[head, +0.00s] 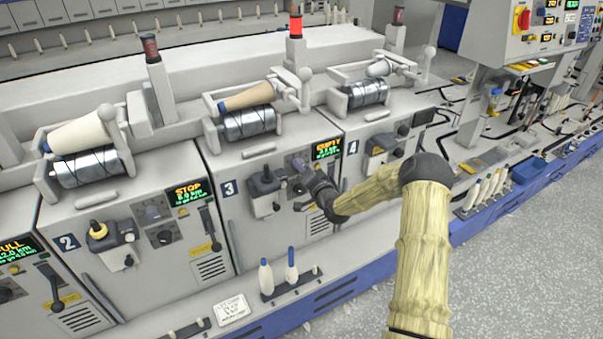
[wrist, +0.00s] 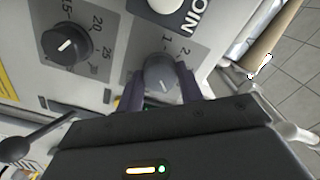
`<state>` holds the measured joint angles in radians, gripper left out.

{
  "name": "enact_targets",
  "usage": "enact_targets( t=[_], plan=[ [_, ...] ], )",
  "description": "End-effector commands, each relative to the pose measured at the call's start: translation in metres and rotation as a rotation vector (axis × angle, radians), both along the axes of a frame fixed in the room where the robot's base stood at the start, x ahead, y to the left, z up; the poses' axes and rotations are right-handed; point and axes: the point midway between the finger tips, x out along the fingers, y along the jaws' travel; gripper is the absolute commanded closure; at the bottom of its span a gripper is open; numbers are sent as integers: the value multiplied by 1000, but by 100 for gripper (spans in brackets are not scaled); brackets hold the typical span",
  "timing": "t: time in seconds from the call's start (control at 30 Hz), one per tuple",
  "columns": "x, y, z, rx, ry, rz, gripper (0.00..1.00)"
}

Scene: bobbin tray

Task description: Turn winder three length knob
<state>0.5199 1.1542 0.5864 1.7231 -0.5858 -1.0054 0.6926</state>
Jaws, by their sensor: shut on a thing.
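Winder three (head: 228,188) stands in the middle of the row in the head view, with a lit display (head: 326,148) reading EMPTY. My gripper (head: 300,166) is at its front panel, just left of and below the display. In the wrist view my gripper (wrist: 158,92) is shut on a round grey knob (wrist: 160,71), one dark finger on each side. A pale pointer line shows on this knob, and scale marks 1 and 2 show beside it. A second, dark knob (wrist: 68,45) with marks 15, 20 and 25 sits apart to the left. I cannot read a name for either knob.
Winder two (head: 68,242) stands to the left and winder four (head: 352,147) to the right. A black splicer unit (head: 265,188) juts out left of my gripper. Bobbins (head: 266,277) stand on a low ledge below. The floor at the right is clear.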

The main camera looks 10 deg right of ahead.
Motion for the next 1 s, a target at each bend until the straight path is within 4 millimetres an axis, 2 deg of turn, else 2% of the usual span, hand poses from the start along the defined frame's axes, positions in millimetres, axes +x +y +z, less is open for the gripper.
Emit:
enact_targets(
  t=[0.2,0.4,0.97,1.0],
  plan=[
    [0,-1,-1,153,49,-2,86],
    [0,-1,-1,236,77,-1,86],
    [0,-1,0,270,87,-2,86],
    [0,-1,0,270,87,-2,56]
  ],
)
